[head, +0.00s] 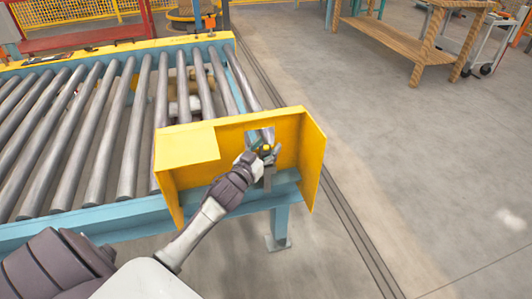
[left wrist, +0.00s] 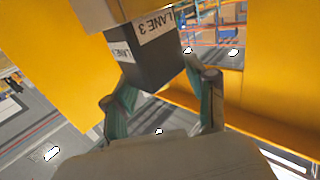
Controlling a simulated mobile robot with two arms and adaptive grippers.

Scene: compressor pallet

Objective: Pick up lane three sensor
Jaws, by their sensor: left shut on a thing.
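The lane three sensor is a dark grey block (left wrist: 150,65) with white "LANE 3" labels on two faces, seen in the left wrist view. My left gripper (left wrist: 160,100) is shut on it, with one teal-padded finger on each side. In the head view my left gripper (head: 264,150) is at the yellow sheet-metal guard (head: 185,145) on the near right corner of the roller conveyor. The sensor is hard to make out there, as the hand and guard cover most of it. I cannot tell whether it still touches the guard. My right gripper is not in view.
The roller conveyor (head: 110,125) with grey rollers and a blue frame fills the left side. A wooden table (head: 425,40) and a cart (head: 490,45) stand at the back right. The floor to the right is clear. Yellow guard walls stand close around the left hand.

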